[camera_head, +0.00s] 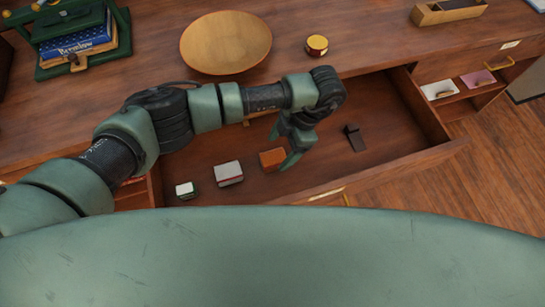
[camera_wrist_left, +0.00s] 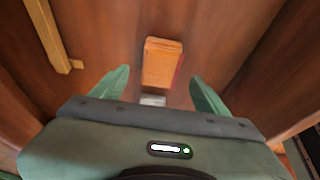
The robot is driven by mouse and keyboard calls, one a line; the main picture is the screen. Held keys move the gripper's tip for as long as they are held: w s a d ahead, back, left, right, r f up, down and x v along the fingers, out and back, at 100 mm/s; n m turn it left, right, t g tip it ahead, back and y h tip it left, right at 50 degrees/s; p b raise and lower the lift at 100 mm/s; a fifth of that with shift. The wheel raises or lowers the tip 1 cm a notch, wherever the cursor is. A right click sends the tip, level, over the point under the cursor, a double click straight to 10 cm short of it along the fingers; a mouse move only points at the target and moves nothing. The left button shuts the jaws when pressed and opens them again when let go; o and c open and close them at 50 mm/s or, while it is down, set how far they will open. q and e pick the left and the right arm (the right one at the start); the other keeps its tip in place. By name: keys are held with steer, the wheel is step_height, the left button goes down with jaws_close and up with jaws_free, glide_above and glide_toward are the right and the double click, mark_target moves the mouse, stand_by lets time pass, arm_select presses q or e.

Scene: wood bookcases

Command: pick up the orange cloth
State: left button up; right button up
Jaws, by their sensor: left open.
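The orange cloth (camera_head: 272,158) is a small folded block lying on the floor of the open drawer (camera_head: 385,115). It also shows in the left wrist view (camera_wrist_left: 162,64), ahead of and between the two fingers. My left gripper (camera_head: 287,148) reaches down into the drawer just right of the cloth in the head view. In the left wrist view my left gripper (camera_wrist_left: 160,90) is open, with nothing between its fingertips. The cloth looks apart from the fingers. My right gripper is not seen.
Left of the cloth in the drawer lie a grey-topped folded stack (camera_head: 228,172) and a smaller white-topped one (camera_head: 186,190). A dark object (camera_head: 354,138) lies to the right. The drawer walls stand around them. A wooden bowl (camera_head: 225,43) and yellow tin (camera_head: 317,45) stand on the top.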

mark_target(273, 157)
arm_select(q)
steer(key=shift+x, duration=0.95)
steer(key=b+x, duration=0.1)
steer(key=x, duration=0.1)
steer(key=shift+f, duration=0.35)
steer(key=shift+a+f, duration=0.15)
steer(key=shift+f, duration=0.1)
steer(key=shift+r, duration=0.1)
steer(key=c, duration=1.4)
steer(key=shift+c, duration=0.2)
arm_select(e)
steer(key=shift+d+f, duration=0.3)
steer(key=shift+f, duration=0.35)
arm_select(q)
steer(key=shift+r, duration=0.1)
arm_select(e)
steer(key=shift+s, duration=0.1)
arm_select(q)
steer(key=shift+r, duration=0.3)
step_height(273, 157, up, 19)
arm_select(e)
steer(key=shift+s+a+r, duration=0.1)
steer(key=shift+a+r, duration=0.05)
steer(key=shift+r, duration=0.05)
